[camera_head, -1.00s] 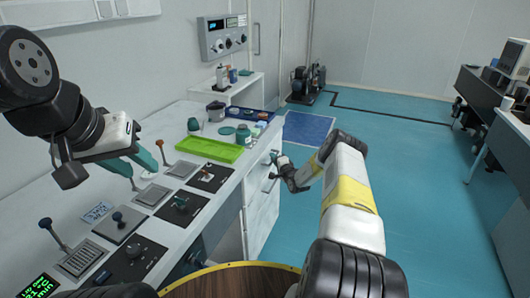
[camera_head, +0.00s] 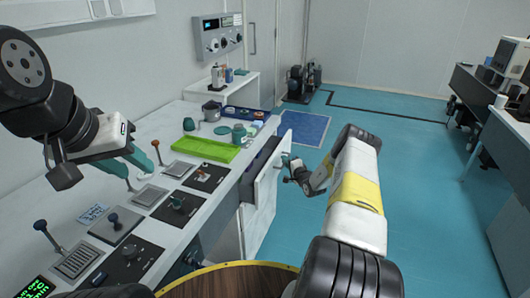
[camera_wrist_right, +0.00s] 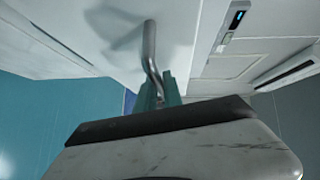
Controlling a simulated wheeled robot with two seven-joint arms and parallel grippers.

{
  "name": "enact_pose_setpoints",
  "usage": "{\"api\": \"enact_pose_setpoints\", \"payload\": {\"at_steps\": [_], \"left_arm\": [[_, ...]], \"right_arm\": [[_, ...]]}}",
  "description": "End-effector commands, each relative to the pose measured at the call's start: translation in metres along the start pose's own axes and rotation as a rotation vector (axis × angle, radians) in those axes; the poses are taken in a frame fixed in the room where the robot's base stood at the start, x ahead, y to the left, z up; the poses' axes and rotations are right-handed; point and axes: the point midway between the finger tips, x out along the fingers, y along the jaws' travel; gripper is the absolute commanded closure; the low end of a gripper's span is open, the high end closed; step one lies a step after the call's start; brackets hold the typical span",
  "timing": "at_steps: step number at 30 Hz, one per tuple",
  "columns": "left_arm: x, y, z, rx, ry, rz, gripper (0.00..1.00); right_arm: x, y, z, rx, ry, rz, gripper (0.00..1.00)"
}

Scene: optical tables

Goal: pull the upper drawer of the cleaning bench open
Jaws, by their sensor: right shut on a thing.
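The upper drawer (camera_head: 266,178) of the cleaning bench (camera_head: 226,190) stands partly open, with its white front out from the bench and a dark interior behind it. My right gripper (camera_head: 286,160) is at the drawer front, shut on its handle. In the right wrist view the curved metal handle (camera_wrist_right: 150,45) runs down between the teal fingers (camera_wrist_right: 158,92). The fingertips' far side is hidden by the gripper body. My left gripper (camera_head: 143,160) hangs above the bench's left part, apart from the drawer; its teal fingers look spread.
On the bench top are a green tray (camera_head: 207,149), a blue tray (camera_head: 247,113), several jars and lever panels (camera_head: 178,203). A blue mat (camera_head: 303,127) lies on the floor beyond. Dark tables (camera_head: 480,90) stand far right.

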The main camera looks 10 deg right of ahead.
Motion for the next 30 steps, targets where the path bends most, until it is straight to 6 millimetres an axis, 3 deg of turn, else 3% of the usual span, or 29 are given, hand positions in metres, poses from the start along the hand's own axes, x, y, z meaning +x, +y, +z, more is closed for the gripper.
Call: {"api": "enact_pose_setpoints", "payload": {"at_steps": [18,30], "left_arm": [[0.0,0.0,0.0,0.0,0.0,0.0,0.64],[0.0,0.0,0.0,0.0,0.0,0.0,0.64]], "right_arm": [[-0.123,0.036,-0.122,0.0,0.004,0.005,1.0],[-0.178,0.052,-0.177,0.0,0.001,0.004,1.0]]}}
